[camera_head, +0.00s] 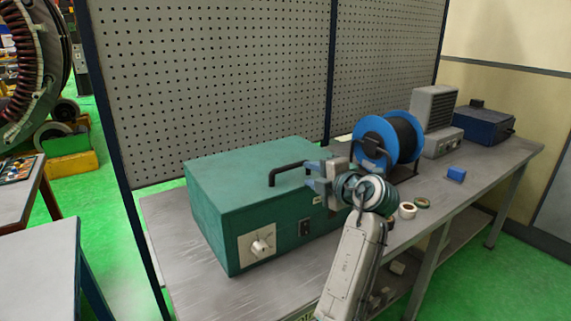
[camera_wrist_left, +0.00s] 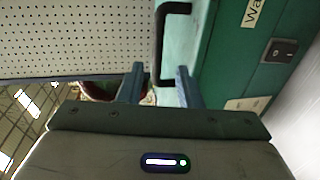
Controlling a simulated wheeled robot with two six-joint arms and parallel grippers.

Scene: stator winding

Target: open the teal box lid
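The teal box (camera_head: 215,215) stands on the workbench with its lid (camera_head: 235,170) shut. A black bar handle (camera_head: 288,167) sits on top of the lid. My left gripper (camera_head: 312,176) is at the right end of the handle, just above the box's right side. In the left wrist view its two fingers (camera_wrist_left: 161,84) stand apart, and the handle (camera_wrist_left: 160,45) shows between and beyond them. I cannot tell whether a finger touches it. The box front has a dial (camera_head: 260,246) and a black switch (camera_head: 305,227). My right gripper is not in view.
A blue cable reel (camera_head: 376,138), a grey vented unit (camera_head: 434,108) and a dark blue box (camera_head: 484,124) stand farther right on the bench (camera_head: 500,160). A pegboard (camera_head: 220,80) rises behind.

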